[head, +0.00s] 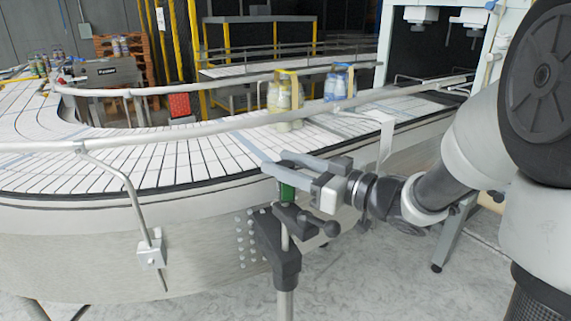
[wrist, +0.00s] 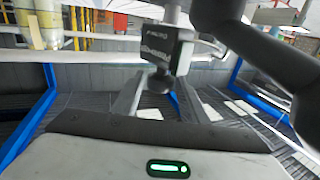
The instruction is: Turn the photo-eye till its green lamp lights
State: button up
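The photo-eye (head: 286,191) is a small green-fronted block on a post in a dark clamp bracket (head: 281,240), in front of the conveyor. In the wrist view it is a dark block with pale lettering (wrist: 166,47), above a round black knob. My gripper (head: 284,164) has its two fingers at the photo-eye's top, one on each side. In the wrist view the fingers (wrist: 160,90) reach towards the block. I cannot tell whether they touch it. The photo-eye's lamp cannot be made out. The lit green strip in the wrist view is on the near grey body of my gripper.
The curved white conveyor (head: 150,160) with a metal guard rail (head: 230,124) runs behind the photo-eye. Bottle packs (head: 285,98) stand on it. A clamp handle (head: 322,226) sticks out right of the post. A rail bracket (head: 150,255) stands at left. Open floor lies in front.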

jog(key=c, duration=0.8)
jog(key=shift+o, duration=0.2)
jog(key=shift+w+d+r+n+g+y+p, duration=0.1)
jog(key=shift+r+n+g+y+p, duration=0.1)
jog(key=shift+n+g+y+p, duration=0.8)
jog(key=n+g+p, duration=0.2)
jog(key=g, duration=0.2)
jog(key=shift+y, duration=0.4)
jog(key=shift+f+n+g, duration=0.2)
jog(key=shift+n+g, duration=0.3)
jog(key=shift+g, duration=0.1)
jog(key=o, duration=1)
jog(key=shift+o, duration=0.2)
jog(key=s+d, duration=0.1)
jog(key=d, duration=0.7)
jog(key=s+d, duration=0.2)
jog(key=d, duration=0.7)
jog(key=shift+s, duration=0.25)
